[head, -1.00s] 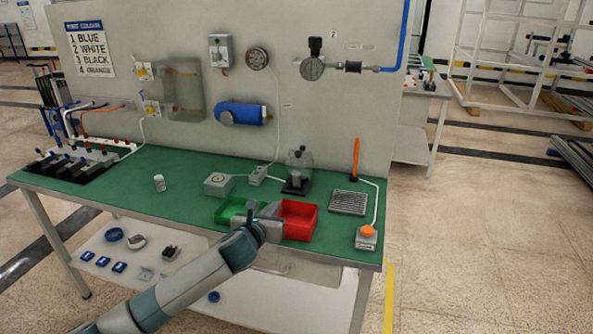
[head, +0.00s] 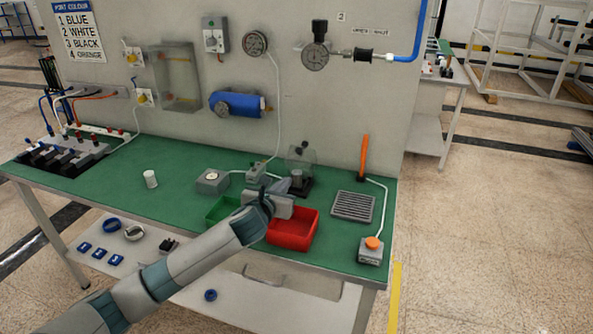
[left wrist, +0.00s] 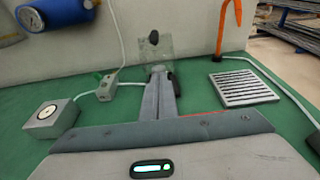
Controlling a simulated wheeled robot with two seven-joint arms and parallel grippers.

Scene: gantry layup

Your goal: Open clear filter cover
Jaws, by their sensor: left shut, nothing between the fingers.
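The clear filter cover (head: 309,159) is a see-through part with a dark knob, standing on a dark base (head: 300,187) at the back of the green bench. A grey cylinder shows below it. The cover also shows in the left wrist view (left wrist: 153,48), straight ahead, with its knob at the top and its lower part hidden by my fingers. My left gripper (head: 290,184) is shut and empty, just in front of the filter base. In the left wrist view its fingers (left wrist: 160,80) point at the cover; whether they touch it I cannot tell. My right gripper is out of view.
Under my left gripper are a green bin (head: 222,209) and a red bin (head: 293,232). A grey gauge box (head: 212,181) and a small connector block (head: 257,172) lie left of the filter. A slotted grey plate (head: 353,206) and an orange button box (head: 371,249) lie right.

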